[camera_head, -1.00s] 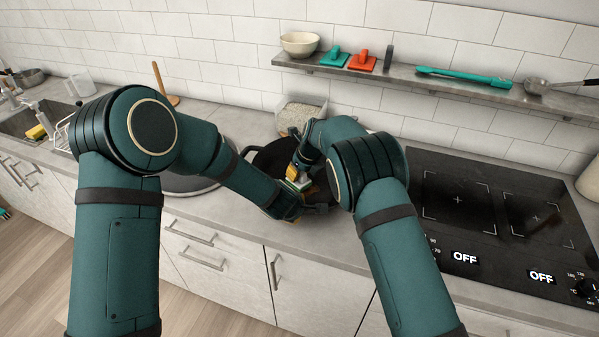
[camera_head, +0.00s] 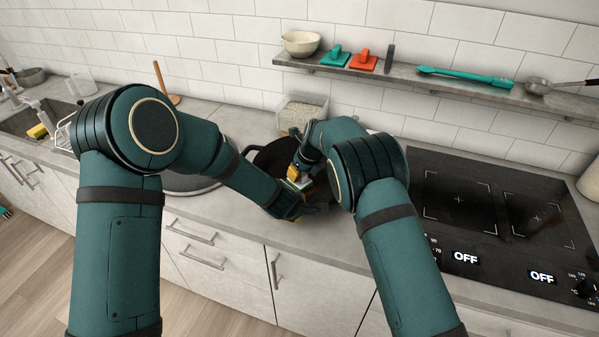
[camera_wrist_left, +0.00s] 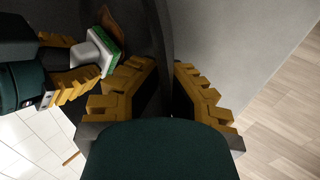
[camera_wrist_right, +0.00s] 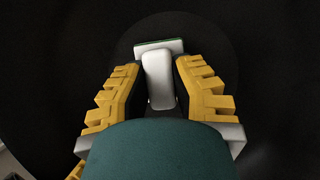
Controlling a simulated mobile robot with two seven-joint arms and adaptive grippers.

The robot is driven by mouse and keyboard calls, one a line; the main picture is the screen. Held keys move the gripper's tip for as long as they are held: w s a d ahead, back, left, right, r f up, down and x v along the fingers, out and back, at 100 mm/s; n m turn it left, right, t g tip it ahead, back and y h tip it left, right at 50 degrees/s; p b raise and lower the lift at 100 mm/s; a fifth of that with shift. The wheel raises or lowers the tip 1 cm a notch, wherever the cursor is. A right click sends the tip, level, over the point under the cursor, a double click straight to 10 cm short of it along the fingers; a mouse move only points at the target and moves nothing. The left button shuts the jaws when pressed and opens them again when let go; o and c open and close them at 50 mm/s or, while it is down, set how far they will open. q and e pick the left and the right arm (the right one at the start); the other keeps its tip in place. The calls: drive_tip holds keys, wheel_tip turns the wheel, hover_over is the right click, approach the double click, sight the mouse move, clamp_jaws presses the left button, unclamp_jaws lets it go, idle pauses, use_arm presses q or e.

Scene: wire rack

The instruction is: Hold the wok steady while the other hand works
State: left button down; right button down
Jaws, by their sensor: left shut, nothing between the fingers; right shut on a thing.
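The dark wok (camera_head: 267,156) stands on the counter, mostly hidden behind my forearms. My left gripper (camera_head: 296,208) is at the wok's near side. In the left wrist view its fingers (camera_wrist_left: 168,68) look closed down at the wok's rim, one on each side of the wall; a firm hold on it cannot be made out. My right gripper (camera_wrist_right: 156,72) is inside the wok, shut on the white handle of a scrubber (camera_wrist_right: 158,75) with a green pad. The scrubber (camera_wrist_left: 98,48) also shows in the left wrist view, beside a brown patch (camera_wrist_left: 122,22) on the wok's inside.
A cooktop (camera_head: 490,215) reading OFF is on the right. A clear container (camera_head: 302,112) stands behind the wok. A wall shelf (camera_head: 440,86) holds a bowl, teal and orange scrubbers, and utensils. The sink (camera_head: 30,118) is far left. A round dark lid-like thing (camera_head: 190,184) lies left of the wok.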

sight(303, 186)
drive_tip(key=shift+f, duration=0.65)
idle(0.4)
drive_tip(key=shift+s+d, duration=0.15)
drive_tip(key=shift+s, duration=0.15)
idle(1.2)
drive_tip(key=shift+w, duration=0.1)
drive_tip(key=shift+s+d, duration=0.3)
drive_tip(key=shift+s, duration=0.45)
drive_tip(key=shift+s+d, duration=0.3)
drive_tip(key=shift+s, duration=0.45)
drive_tip(key=shift+w+d, duration=0.25)
drive_tip(key=shift+d, duration=0.45)
drive_tip(key=shift+w+d, duration=0.25)
drive_tip(key=shift+d, duration=0.45)
drive_tip(key=shift+w+d, duration=0.1)
